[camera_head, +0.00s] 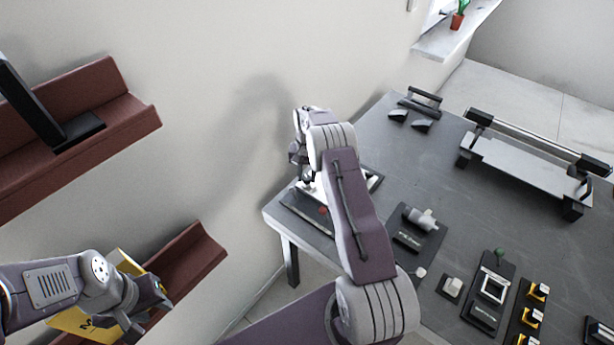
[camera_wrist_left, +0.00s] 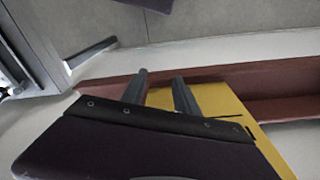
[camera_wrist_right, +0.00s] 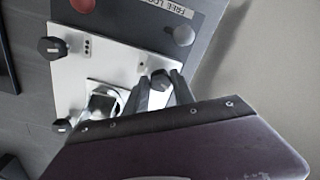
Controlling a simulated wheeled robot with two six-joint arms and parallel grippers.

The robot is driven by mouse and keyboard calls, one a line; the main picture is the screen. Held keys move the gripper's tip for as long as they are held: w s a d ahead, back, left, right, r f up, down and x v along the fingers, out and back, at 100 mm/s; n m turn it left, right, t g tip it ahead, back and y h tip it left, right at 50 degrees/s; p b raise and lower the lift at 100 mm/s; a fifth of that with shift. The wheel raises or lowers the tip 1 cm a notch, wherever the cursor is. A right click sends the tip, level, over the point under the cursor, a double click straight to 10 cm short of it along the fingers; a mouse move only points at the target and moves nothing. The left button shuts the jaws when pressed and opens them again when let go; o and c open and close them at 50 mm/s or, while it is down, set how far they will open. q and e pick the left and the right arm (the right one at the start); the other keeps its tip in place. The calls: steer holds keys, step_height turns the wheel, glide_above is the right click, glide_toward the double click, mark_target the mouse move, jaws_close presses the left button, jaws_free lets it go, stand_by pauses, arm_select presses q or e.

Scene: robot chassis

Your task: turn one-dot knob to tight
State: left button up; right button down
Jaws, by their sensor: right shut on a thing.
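In the right wrist view a white panel (camera_wrist_right: 105,65) carries black knobs near its corners. The one-dot knob (camera_wrist_right: 160,80) is a dark knob with a single small dot beside it. My right gripper (camera_wrist_right: 160,74) is shut on it, a finger on each side. Another black knob (camera_wrist_right: 52,47) has several dots beside it, and a third knob (camera_wrist_right: 62,125) sits at the lower left. In the head view my right arm hides most of the panel. The one-dot knob's tight mark cannot be made out.
The yellow object (camera_wrist_left: 220,105) lies by a red-brown shelf (camera_head: 185,265) on the wall. The grey table (camera_head: 390,165) bears a grey cylinder fixture (camera_head: 421,220), yellow-trimmed switches (camera_head: 530,317) and a long bar fixture (camera_head: 530,150). A red button (camera_wrist_right: 83,5) is near the panel.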

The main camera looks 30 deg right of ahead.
mark_target(307, 178)
steer(key=m, duration=0.4)
steer(key=shift+w, duration=0.1)
steer(key=shift+m, duration=1.8)
steer(key=c, duration=1.1)
jaws_free()
steer(key=shift+o, duration=0.2)
step_height(307, 178, up, 9)
steer(key=shift+b, duration=0.45)
